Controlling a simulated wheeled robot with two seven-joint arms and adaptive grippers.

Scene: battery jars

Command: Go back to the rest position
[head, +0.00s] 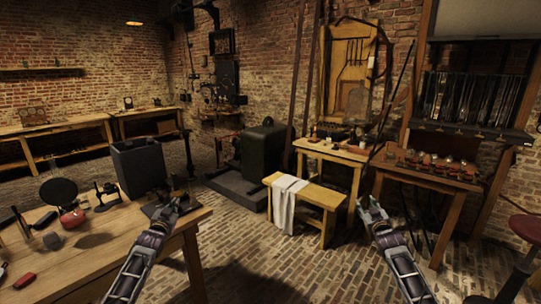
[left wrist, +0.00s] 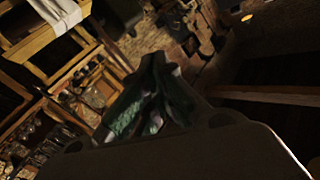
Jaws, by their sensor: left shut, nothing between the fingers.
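My left gripper (head: 166,211) is held up over the right end of the wooden table at the left, near a small dark device. It is shut and empty. In the left wrist view its greenish fingers (left wrist: 154,75) are together with nothing between them. My right gripper (head: 370,208) is held up over the brick floor, in front of the wooden bench. It holds nothing that I can see, and its fingers are too small to tell whether they are apart.
A bench (head: 318,196) with a white cloth (head: 287,200) stands ahead. A red stool (head: 526,229) is at the right. Brick floor (head: 275,262) lies open between my arms.

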